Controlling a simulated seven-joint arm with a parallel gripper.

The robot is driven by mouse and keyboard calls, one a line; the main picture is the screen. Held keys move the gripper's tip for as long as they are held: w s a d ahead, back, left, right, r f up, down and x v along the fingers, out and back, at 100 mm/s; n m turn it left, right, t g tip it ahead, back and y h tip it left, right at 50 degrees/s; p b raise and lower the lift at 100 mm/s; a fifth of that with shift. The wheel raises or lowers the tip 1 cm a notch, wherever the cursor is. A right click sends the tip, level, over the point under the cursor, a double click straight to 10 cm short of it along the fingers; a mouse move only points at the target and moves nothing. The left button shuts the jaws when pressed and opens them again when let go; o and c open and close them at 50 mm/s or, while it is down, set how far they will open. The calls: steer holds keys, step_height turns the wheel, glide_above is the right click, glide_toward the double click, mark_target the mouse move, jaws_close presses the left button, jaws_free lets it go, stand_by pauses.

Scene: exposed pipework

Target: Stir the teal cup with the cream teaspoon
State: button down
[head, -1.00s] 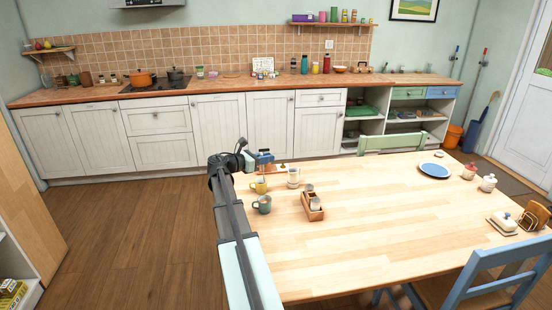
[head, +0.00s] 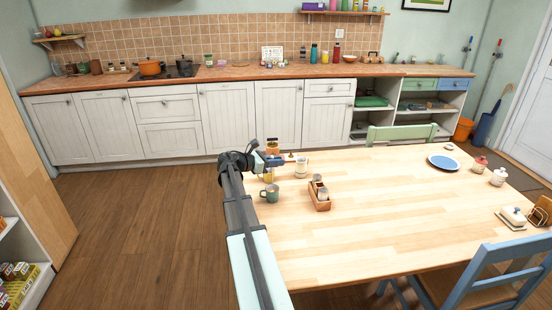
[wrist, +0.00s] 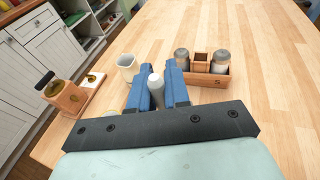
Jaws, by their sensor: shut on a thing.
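The teal cup (head: 270,193) stands on the table near its left edge in the head view. It is hidden behind my gripper in the wrist view. My gripper (head: 280,161) is above the table's left end, farther back than the teal cup and apart from it. In the wrist view its blue fingers (wrist: 160,88) are shut on the pale handle of the cream teaspoon (wrist: 156,86), whose end stands up between them. The spoon's bowl is hidden in the wrist view and too small to tell in the head view.
A yellow cup (head: 267,178) stands just behind the teal cup, below my gripper. A cream jug (head: 301,169) and a wooden caddy (head: 321,204) with shakers are to the right. A wooden grinder (wrist: 68,98) is at the back left. The table's middle is clear.

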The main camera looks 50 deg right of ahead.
step_height(320, 180, down, 7)
stand_by(0.9)
steer(key=shift+f, duration=0.15)
steer(key=shift+w+d, duration=0.1)
steer(key=shift+w, duration=0.15)
stand_by(0.4)
steer(key=shift+s+d, duration=0.2)
steer(key=shift+a, duration=0.3)
stand_by(0.7)
